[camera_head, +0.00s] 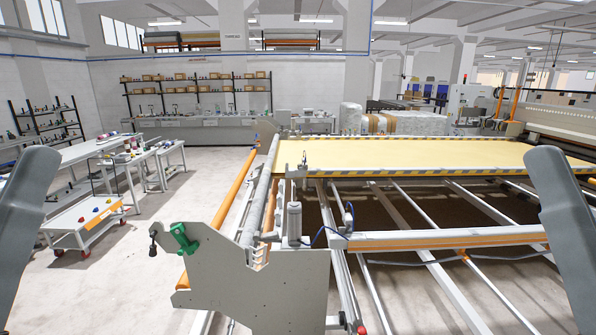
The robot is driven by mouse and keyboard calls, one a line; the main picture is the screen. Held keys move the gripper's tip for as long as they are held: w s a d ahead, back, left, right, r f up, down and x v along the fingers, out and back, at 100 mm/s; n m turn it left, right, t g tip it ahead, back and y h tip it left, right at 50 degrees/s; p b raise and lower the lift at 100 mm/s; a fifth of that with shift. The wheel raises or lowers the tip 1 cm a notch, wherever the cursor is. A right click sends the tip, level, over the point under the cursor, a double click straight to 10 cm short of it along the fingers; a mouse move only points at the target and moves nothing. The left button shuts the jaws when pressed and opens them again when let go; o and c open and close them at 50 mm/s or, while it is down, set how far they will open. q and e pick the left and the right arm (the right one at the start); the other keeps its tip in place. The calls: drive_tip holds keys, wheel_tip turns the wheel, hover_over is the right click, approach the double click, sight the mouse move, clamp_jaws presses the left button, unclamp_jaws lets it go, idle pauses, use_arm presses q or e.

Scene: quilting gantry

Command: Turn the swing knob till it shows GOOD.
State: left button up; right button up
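A green fitting (183,238) sits on the upper left corner of the grey end plate (262,290) of the quilting frame. A small dark knob-like part (155,236) sticks out just left of it. I cannot tell which of these is the swing knob, and no word GOOD can be read. Only grey links of my two arms show, at the left and right picture edges. Both grippers are out of view, and nothing visible touches the green fitting.
A yellow quilting bed (400,153) with striped edges spans the back right. An orange roller (232,190) and grey rails run beside the end plate. A white cart (88,222) and tables stand at the left. The floor left of the plate is clear.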

use_arm(q)
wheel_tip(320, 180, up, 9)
drive_tip(key=p, duration=0.5)
drive_tip(key=shift+p, duration=0.3)
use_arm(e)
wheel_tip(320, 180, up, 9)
